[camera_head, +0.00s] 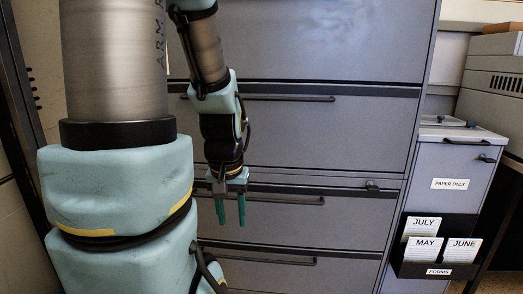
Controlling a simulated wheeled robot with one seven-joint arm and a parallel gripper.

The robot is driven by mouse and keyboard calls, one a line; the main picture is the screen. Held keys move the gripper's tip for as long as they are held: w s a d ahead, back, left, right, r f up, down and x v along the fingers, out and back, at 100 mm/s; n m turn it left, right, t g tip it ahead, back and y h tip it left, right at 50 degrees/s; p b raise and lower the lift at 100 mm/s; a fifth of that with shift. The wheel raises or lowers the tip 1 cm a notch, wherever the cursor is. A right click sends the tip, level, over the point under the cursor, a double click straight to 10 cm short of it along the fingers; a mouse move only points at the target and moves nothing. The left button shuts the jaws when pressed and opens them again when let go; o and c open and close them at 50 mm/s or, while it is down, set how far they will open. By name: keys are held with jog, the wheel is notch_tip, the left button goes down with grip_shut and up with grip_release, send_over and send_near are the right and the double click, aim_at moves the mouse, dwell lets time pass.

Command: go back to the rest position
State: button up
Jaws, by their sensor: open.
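My gripper (231,210) has two green fingers that point straight down. They are apart with nothing between them. It hangs in front of the grey filing cabinet (330,135), left of the picture's middle, at the height of a lower drawer with a dark bar handle (290,201). Whether the fingers touch the cabinet front cannot be told. My arm covers the left part of the cabinet.
The cabinet's visible drawers look shut. At right stands a lower grey unit (459,199) labelled "PAPER ONLY". A black "FORMS" holder (463,222) on its front has JULY, MAY and JUNE cards. A beige machine (490,85) is at far right.

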notch_tip(320, 180, up, 21)
jog(key=p, duration=1.9)
jog(key=shift+r, duration=0.15)
